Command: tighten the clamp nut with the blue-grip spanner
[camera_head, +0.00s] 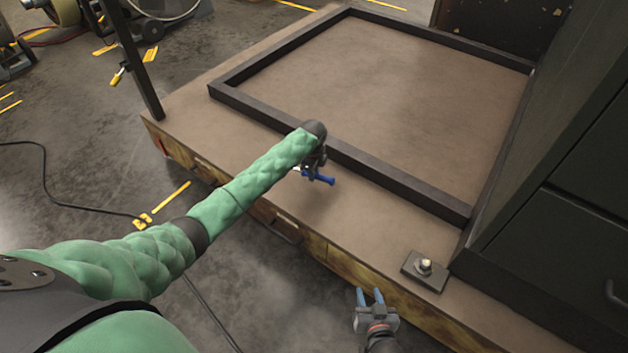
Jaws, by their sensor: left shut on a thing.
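The blue-grip spanner (319,177) is in my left gripper (314,168), above the bench top near the front bar of the dark frame. Its blue grip points right; a small pale part shows to the left, and the rest is hidden by the gripper and arm. The clamp nut (425,266) sits on a dark square plate (432,276) at the bench's front right, apart from the spanner. My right gripper (370,298) is in front of the bench edge, below and left of the plate, with its two blue fingertips apart and nothing between them.
A raised dark frame (340,155) borders the bench top (390,110). A dark cabinet (560,215) stands close to the right of the plate. A dark post (135,65) rises at the bench's left corner. A black cable (75,205) lies on the floor.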

